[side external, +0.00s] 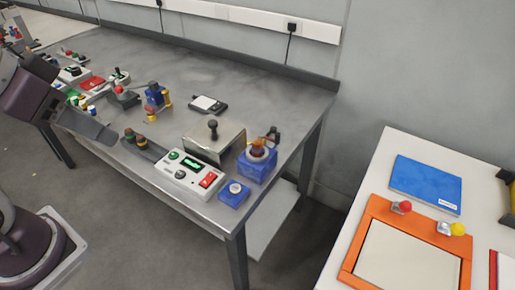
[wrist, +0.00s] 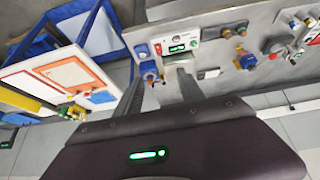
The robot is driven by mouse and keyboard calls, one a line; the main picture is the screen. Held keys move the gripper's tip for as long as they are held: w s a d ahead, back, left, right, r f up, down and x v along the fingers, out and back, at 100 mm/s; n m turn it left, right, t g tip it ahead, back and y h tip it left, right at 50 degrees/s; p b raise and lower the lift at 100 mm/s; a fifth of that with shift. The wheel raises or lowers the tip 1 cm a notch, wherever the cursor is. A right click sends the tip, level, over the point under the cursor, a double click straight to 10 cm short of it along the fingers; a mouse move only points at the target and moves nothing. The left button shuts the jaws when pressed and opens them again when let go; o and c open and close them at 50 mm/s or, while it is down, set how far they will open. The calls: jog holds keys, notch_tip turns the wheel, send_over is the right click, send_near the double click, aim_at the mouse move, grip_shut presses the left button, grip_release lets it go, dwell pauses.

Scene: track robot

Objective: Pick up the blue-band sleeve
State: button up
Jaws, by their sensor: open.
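Several small cylindrical pieces (side external: 87,107) with coloured bands stand at the left of the metal bench in the side view, close to my gripper. One there seems to have a blue band, but they are too small to tell surely. Two dark-topped pieces (side external: 136,138) stand on a dark strip nearer the bench middle. My gripper (wrist: 160,80) is open and empty in the wrist view, its two dark fingers well apart. In the side view a dark finger (side external: 88,125) reaches over the bench's front edge, and I cannot tell its height.
A control box (side external: 186,176) with a red switch, a steel box (side external: 214,140) with a black knob and a blue block (side external: 257,165) crowd the bench's right end. A black-and-white device (side external: 208,104) lies behind. A white table (side external: 385,165) with an orange frame (side external: 372,205) stands at right.

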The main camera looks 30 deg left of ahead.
jog(key=w+d+f+t+h, duration=0.15)
jog(key=w+d, duration=0.25)
jog(key=w, duration=0.8)
jog(key=t+y, duration=0.2)
jog(key=t, duration=0.2)
send_over(260, 141)
jog(key=s, duration=0.5)
notch_tip(260, 141, down, 15)
jog(key=shift+t, duration=0.95)
jog(key=f, duration=0.6)
jog(key=shift+w+d, duration=0.15)
jog(key=shift+w, duration=0.05)
jog(key=x, duration=0.7)
jog(key=shift+w+a+r, duration=0.15)
jog(key=shift+a+r, duration=0.05)
jog(key=shift+a, duration=0.15)
jog(key=shift+c, duration=0.5)
grip_shut()
